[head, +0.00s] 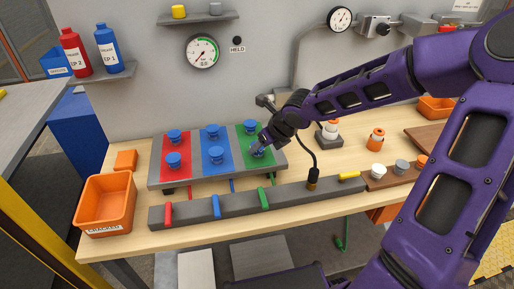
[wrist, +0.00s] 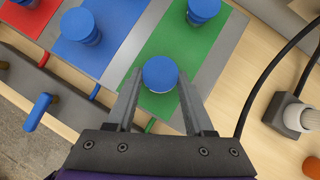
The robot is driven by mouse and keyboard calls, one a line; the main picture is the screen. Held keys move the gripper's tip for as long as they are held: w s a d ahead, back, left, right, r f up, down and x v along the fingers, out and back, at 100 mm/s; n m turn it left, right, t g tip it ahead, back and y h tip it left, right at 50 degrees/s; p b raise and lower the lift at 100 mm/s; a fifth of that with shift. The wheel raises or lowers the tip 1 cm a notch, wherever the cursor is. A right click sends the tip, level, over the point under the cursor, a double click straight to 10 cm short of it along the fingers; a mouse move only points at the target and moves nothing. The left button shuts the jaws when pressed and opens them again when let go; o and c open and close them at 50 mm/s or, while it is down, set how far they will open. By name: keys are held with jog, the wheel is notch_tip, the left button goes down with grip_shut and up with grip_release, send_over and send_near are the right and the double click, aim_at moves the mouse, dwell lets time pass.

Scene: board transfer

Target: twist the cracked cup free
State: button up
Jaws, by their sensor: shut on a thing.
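Blue cups stand in pairs on a board (head: 153,176) with red, blue and green panels. My gripper (head: 259,145) is at the front cup (head: 257,153) on the green panel. In the wrist view, the fingers of my gripper (wrist: 160,82) stand on both sides of this round blue cup (wrist: 160,72) and are shut on it. The cup still sits over the green panel (wrist: 188,50). The rear green-panel cup (head: 249,127) stands behind it, apart from the fingers. I see no crack on any cup at this size.
An orange bin (head: 104,205) with a label stands at the left. A dark rail (head: 240,205) with red, blue and green levers runs before the board. A hose (head: 312,150) hangs right of my gripper. A grey block with a white-and-orange piece (head: 329,133) stands farther right.

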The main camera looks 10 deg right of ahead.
jog(key=o, duration=1.3)
jog(key=shift+o, duration=0.2)
